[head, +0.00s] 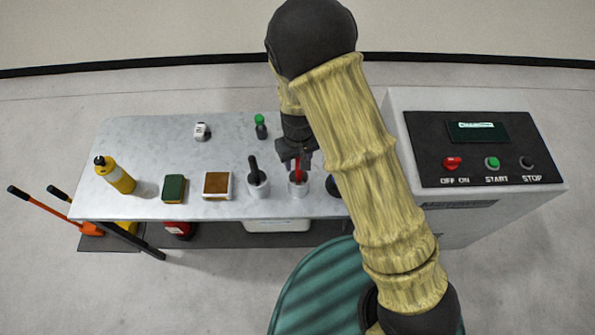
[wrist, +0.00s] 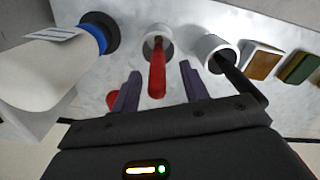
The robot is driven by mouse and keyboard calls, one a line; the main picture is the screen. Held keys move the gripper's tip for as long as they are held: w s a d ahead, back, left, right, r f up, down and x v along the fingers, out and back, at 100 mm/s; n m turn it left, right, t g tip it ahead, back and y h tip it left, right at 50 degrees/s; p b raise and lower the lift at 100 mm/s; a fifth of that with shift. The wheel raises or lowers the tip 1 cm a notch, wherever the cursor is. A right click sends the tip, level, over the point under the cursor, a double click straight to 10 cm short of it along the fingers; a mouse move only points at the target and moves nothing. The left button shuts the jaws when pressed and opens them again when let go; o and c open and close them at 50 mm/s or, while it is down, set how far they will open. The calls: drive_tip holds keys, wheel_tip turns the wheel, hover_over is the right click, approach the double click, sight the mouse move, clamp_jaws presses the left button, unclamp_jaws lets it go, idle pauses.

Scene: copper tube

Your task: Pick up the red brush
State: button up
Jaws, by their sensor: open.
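The red brush (head: 299,172) stands upright in a white cup (head: 297,189) near the front edge of the metal table. In the wrist view the red brush (wrist: 157,75) rises from its cup (wrist: 164,36), and its handle lies between my two fingers. My gripper (head: 295,155) is open, with a finger on each side of the handle and a visible gap on both sides. The brush's lower end is hidden in the cup.
A second white cup with a black-handled tool (head: 256,175) stands just left. A brown block (head: 217,185), a green sponge (head: 174,188) and a yellow bottle (head: 117,175) are farther left. A green-capped bottle (head: 260,128) stands behind. A control panel (head: 485,150) is at the right.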

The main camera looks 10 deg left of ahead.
sight(299, 173)
drive_tip(key=shift+w+f+p, duration=0.15)
drive_tip(key=shift+f+p, duration=0.1)
drive_tip(key=shift+f, duration=0.8)
drive_tip(key=shift+w+f+p, duration=0.15)
drive_tip(key=shift+f+p, duration=0.1)
drive_tip(key=shift+f, duration=0.8)
clamp_jaws()
